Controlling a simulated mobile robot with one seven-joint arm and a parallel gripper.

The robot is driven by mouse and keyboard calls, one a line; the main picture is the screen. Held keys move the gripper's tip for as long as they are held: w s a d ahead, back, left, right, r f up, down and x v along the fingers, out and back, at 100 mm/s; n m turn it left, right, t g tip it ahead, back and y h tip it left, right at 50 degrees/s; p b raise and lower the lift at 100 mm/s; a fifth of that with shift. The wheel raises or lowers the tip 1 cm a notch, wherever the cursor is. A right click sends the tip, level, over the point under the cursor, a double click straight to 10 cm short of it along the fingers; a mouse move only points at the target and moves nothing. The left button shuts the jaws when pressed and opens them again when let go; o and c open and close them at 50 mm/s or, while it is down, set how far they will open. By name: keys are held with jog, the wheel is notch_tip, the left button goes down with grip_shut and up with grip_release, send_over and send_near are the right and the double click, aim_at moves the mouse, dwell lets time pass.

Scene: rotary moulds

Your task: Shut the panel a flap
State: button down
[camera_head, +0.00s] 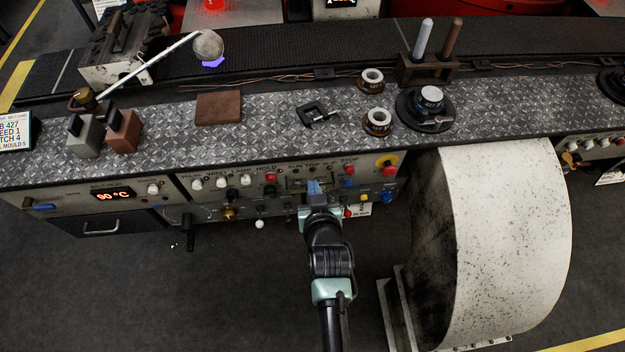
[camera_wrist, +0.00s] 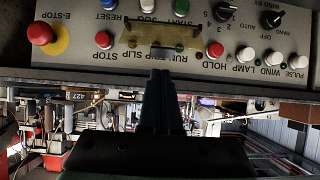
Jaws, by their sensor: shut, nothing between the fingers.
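The panel flap (camera_wrist: 162,37) is a small translucent amber plate on the control panel, seen upside down in the wrist view. In the head view the flap (camera_head: 297,184) is small and partly hidden by my gripper. I cannot tell its exact angle to the panel. My gripper (camera_wrist: 160,73) is shut and empty, its dark fingertips just beside the flap's edge in the wrist view. In the head view my gripper (camera_head: 314,187) reaches up to the panel front (camera_head: 275,195). Contact between fingertips and flap cannot be told.
A red button on a yellow base (camera_head: 386,161) and several small knobs and buttons surround the flap. A big pale drum-shaped housing (camera_head: 505,240) stands right of my arm. The patterned worktop (camera_head: 265,130) overhangs the panel. Dark floor (camera_head: 190,300) is clear at left.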

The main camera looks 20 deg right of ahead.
jog(key=shift+x, duration=1.45)
jog(key=shift+f+b, duration=0.15)
jog(key=shift+b, duration=0.3)
jog(key=shift+s+a+f+b, duration=0.1)
jog(key=shift+s+f+b, duration=0.05)
jog(key=shift+b, duration=0.25)
jog(key=shift+t, duration=0.3)
jog(key=shift+s+a+f+t+b, duration=0.15)
jog(key=shift+s+t+b, duration=0.2)
jog(key=shift+b, duration=1.2)
